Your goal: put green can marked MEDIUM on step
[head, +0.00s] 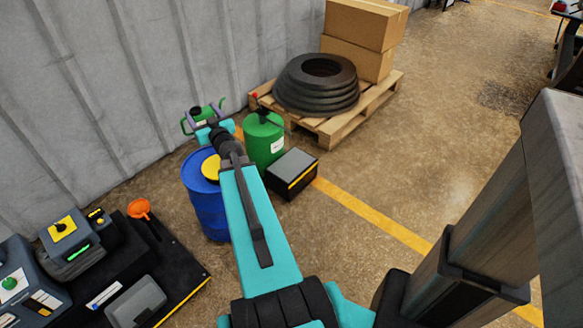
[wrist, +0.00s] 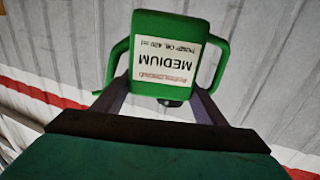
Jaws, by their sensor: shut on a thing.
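My gripper (head: 207,121) is shut on the green can (head: 199,113), holding it in the air near the corrugated wall, above and behind the blue drum. In the wrist view the green can (wrist: 170,32) sits between the two fingers of my gripper (wrist: 160,92). Its white label reads MEDIUM upside down, and a green handle loop shows on each side. The likely step, a low black block with a yellow front edge (head: 296,166), stands on the floor to the right of and below the can. Its top looks bare.
A blue drum (head: 205,210) with a yellow top and a larger green canister (head: 264,140) stand beside the block. A wooden pallet (head: 335,127) with stacked black rings (head: 316,85) and boxes (head: 360,30) is behind. Equipment stands on a black platform (head: 185,268) at lower left.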

